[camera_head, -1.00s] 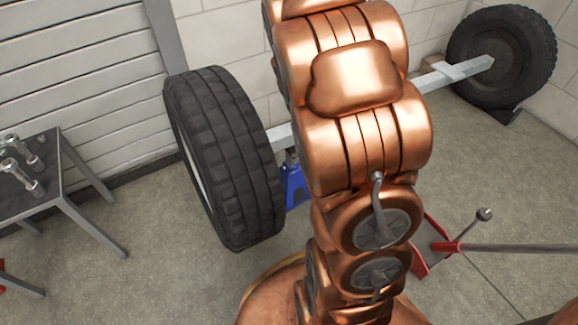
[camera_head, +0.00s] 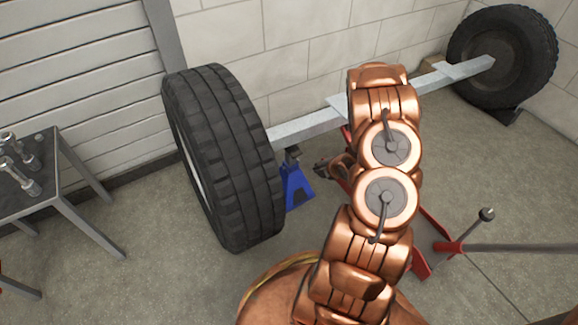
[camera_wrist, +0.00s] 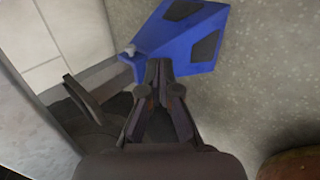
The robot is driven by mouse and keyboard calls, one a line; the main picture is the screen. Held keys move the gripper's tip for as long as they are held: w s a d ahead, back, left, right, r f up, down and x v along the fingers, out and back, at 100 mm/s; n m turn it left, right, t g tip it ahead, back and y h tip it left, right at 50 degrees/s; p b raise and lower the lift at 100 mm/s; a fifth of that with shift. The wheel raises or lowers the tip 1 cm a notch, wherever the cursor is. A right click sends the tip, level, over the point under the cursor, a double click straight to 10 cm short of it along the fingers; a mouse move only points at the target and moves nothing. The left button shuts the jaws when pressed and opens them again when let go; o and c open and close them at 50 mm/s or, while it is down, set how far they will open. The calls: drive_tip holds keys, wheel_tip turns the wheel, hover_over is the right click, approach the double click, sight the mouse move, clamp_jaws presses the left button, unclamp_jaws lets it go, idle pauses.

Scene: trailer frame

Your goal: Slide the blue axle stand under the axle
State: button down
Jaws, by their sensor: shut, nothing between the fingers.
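The blue axle stand (camera_head: 295,187) stands upright on the floor just right of the left tyre. Its dark top is close to the lower edge of the grey axle (camera_head: 312,126); I cannot tell whether it is directly beneath. My gripper (camera_head: 321,168) is low, just right of the stand, partly hidden by my arm in the head view. In the wrist view the blue stand (camera_wrist: 190,40) fills the top middle. My gripper's fingertips (camera_wrist: 160,68) are together and empty at the stand's near edge; contact is unclear.
The left tyre (camera_head: 222,160) stands close beside the stand. A red floor jack (camera_head: 424,258) with a long grey handle (camera_head: 520,247) is partly behind my arm. The right tyre (camera_head: 503,57) is at the far end. A metal table (camera_head: 65,215) stands at left.

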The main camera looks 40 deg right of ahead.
drive_tip(key=a+f+n+t+y, duration=0.2)
drive_tip(key=a+f+t+y, duration=0.15)
drive_tip(key=a, duration=0.25)
wheel_tip(320, 180, up, 3)
drive_tip(key=t+b, duration=0.4)
drive_tip(key=t, duration=0.2)
hover_over(289, 175)
drive_tip(key=a, duration=0.1)
drive_tip(key=shift+a+r+h, duration=0.1)
drive_tip(key=shift+a+h, duration=0.1)
drive_tip(key=shift+h, duration=0.05)
drive_tip(key=shift+d+r+b, duration=0.1)
drive_tip(key=shift+d+b, duration=0.25)
drive_tip(key=shift+d, duration=0.35)
